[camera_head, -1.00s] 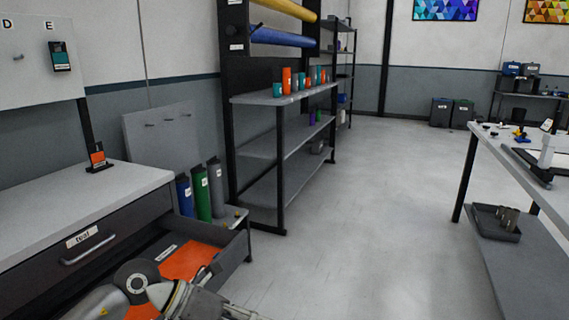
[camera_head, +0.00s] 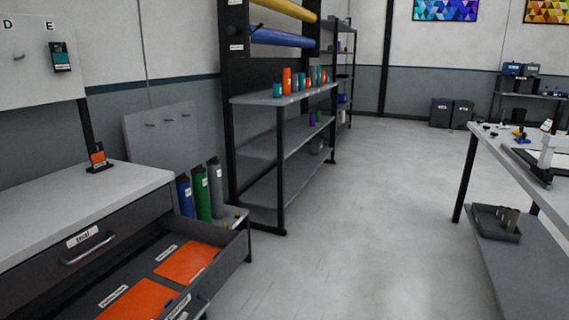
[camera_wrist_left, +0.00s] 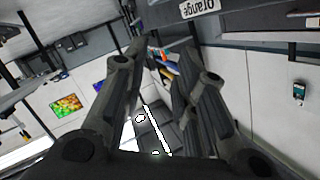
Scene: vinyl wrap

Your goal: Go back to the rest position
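My left gripper (camera_wrist_left: 164,58) fills the left wrist view, its two dark fingers spread apart with nothing between them. Past the fingers the wrist view is tilted and shows wall, pictures and furniture. In the head view neither gripper shows. The open drawer (camera_head: 240,252) of the grey cabinet at the lower left holds flat orange pieces (camera_head: 187,263) in labelled sections. My right gripper is not in any view.
The cabinet's closed upper drawer (camera_head: 115,228) sits above the open one. Blue, green and grey rolls (camera_head: 202,193) stand beside it. A shelf rack (camera_head: 285,98) holds small cups. A worktable (camera_head: 540,160) stands at right. The floor (camera_head: 370,220) between is clear.

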